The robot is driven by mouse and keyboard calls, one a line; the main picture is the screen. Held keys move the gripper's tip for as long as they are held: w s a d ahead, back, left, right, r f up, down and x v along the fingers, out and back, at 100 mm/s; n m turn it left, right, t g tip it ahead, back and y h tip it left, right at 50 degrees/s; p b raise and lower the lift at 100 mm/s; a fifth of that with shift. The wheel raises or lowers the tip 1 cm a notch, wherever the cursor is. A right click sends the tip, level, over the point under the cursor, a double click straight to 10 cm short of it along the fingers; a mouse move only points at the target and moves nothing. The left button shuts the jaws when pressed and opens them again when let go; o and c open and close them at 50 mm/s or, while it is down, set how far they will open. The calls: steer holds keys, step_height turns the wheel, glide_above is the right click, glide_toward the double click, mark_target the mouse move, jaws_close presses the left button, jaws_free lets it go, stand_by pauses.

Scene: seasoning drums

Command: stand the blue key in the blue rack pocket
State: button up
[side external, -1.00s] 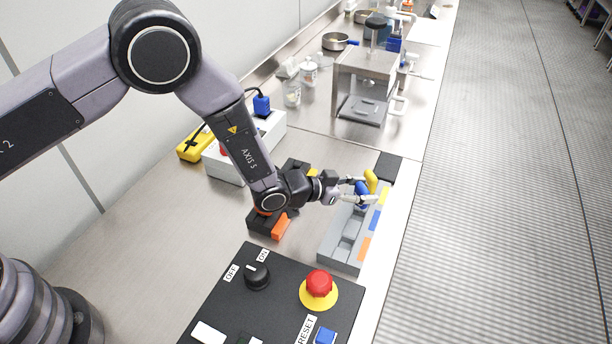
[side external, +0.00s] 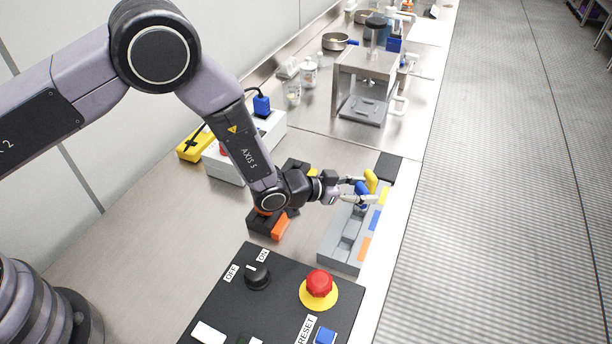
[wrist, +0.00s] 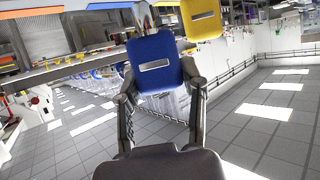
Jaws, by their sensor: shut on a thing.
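The blue key (wrist: 155,62) is a flat blue block with a slot, upright between my fingertips in the wrist view; it shows as a small blue patch in the side view (side external: 361,188). My gripper (side external: 360,190) is shut on it, above the grey rack (side external: 337,255). The rack has yellow, blue (side external: 376,220) and orange labels along its right side. The key is at or just above the middle of the rack; its lower end is hidden, so I cannot tell how deep it sits. The yellow key (side external: 371,180) stands just beyond it, also in the wrist view (wrist: 201,18).
A dark holder with an orange key (side external: 281,228) lies left of the rack. A black control panel with a red button (side external: 319,284) is in front. A metal press (side external: 368,85) stands further back. The bench's right edge is close to the rack.

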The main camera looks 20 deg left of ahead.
steer(key=shift+f, duration=1.5)
steer(key=o, duration=1.1)
steer(key=v, duration=1.2)
steer(key=shift+f, duration=0.15)
